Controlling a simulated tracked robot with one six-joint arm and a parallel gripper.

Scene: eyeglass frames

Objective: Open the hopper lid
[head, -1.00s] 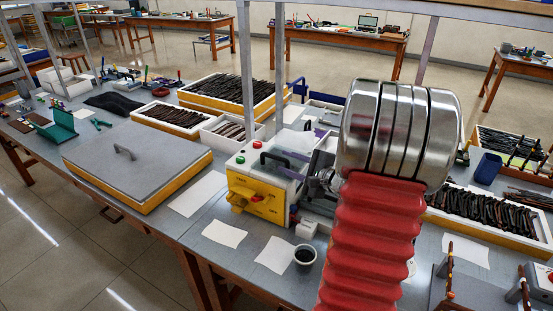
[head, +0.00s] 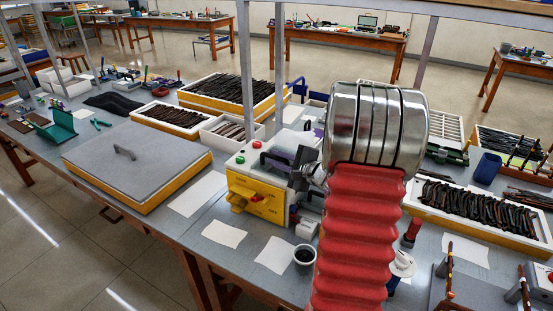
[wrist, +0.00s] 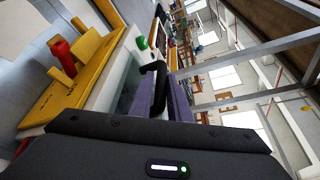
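A white machine with a yellow front (head: 256,200) stands mid-table in the head view. On its top is a lid with a black handle (head: 272,160). The yellow panel (wrist: 75,80), with a red knob, is at the left in the wrist view, and the black handle (wrist: 157,88) is near the middle. My gripper (wrist: 168,95) has purple fingers at the handle, over the machine top. In the head view my gripper (head: 285,155) reaches the handle from the right. The lid looks down. I cannot tell whether the fingers are closed on the handle.
My red and silver arm covers the table right of the machine. A large grey-topped yellow box (head: 140,160) is at the left. A dark cup (head: 304,255) stands in front of the machine. Metal posts (head: 245,60) rise behind it.

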